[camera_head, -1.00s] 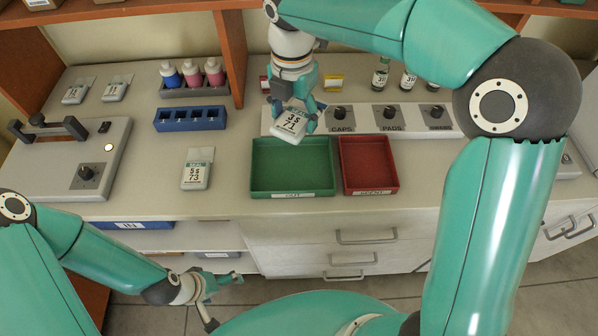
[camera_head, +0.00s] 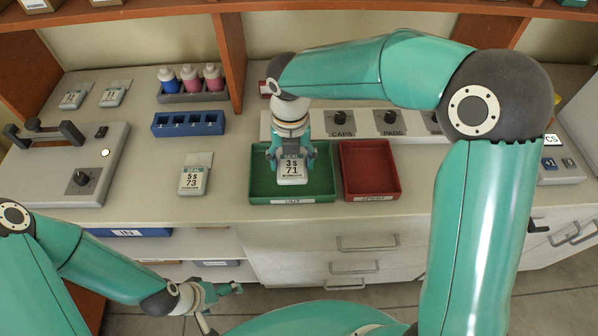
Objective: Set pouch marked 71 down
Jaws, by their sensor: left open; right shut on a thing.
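The pouch marked 71 (camera_head: 292,170) is a white packet with the text 3S 71. My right gripper (camera_head: 290,157) is shut on its top end, with the label facing me. The pouch is over the green OUT tray (camera_head: 327,183), within its rim; I cannot tell whether it touches the tray floor. My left gripper (camera_head: 226,290) is open and empty, low in front of the counter edge.
The red SPENT tray (camera_head: 370,170) is beside the green one and looks empty. A pouch marked 73 (camera_head: 194,178) lies to the left. A blue rack (camera_head: 188,123), bottles (camera_head: 190,78) and a sealer-like device (camera_head: 65,165) stand further left.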

